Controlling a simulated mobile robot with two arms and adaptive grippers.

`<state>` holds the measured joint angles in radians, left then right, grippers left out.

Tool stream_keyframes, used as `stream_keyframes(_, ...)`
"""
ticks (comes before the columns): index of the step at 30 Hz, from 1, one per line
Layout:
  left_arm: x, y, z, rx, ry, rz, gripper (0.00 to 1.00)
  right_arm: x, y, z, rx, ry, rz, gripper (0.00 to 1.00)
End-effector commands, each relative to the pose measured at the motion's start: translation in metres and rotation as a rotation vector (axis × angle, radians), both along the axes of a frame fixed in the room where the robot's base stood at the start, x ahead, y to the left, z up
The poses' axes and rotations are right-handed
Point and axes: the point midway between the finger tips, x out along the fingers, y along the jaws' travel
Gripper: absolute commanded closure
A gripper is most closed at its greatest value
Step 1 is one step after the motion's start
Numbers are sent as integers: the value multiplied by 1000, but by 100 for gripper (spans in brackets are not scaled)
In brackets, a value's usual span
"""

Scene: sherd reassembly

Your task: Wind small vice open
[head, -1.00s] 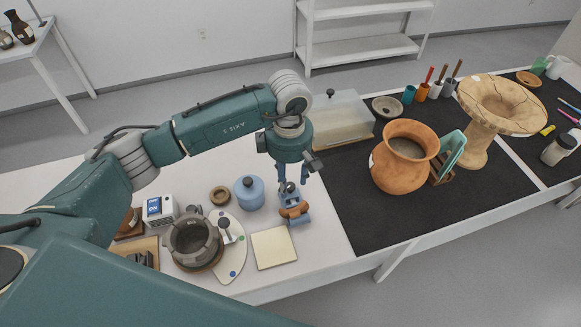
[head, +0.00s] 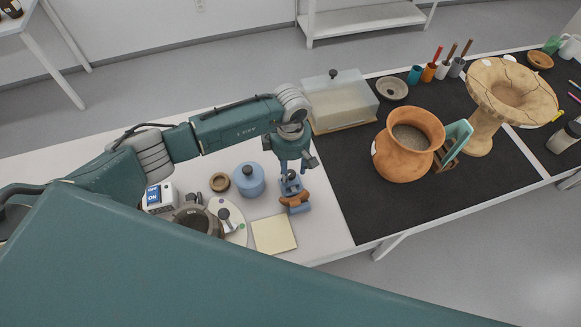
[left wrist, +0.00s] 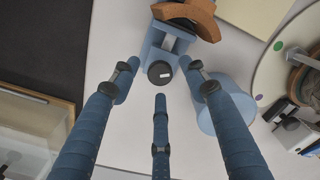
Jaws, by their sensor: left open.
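The small blue vice (head: 300,209) stands on the white table below my left gripper (head: 290,172). A curved terracotta sherd (head: 295,199) sits across its jaws. In the left wrist view the vice (left wrist: 169,39) is at the top centre, with the sherd (left wrist: 190,14) at its upper end. Its dark round knob (left wrist: 160,73) faces the camera. The three blue fingers of my left gripper (left wrist: 163,82) are spread open around the knob, and I see no finger clearly touching it. My right gripper is not in view.
A blue lidded jar (head: 249,181) stands just left of the vice. A cream pad (head: 274,234) lies in front. A lidded clear box (head: 339,103) is behind to the right. A terracotta pot (head: 401,160) stands on the black mat (head: 350,190).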

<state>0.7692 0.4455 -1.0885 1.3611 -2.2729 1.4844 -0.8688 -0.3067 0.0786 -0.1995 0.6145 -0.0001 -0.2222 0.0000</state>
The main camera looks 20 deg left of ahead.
Motion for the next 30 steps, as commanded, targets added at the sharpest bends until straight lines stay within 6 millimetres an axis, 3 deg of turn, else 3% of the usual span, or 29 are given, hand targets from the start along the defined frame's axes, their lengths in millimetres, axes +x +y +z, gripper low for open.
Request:
stream_keyframes(5,0,0,-9,1,-1,-1,55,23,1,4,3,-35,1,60)
stream_keyframes(12,0,0,-10,1,-1,-1,55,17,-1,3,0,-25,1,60)
stream_keyframes(19,0,0,-10,1,-1,-1,100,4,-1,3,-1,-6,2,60)
stream_keyframes(30,1,0,-10,1,-2,50,100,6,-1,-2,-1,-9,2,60)
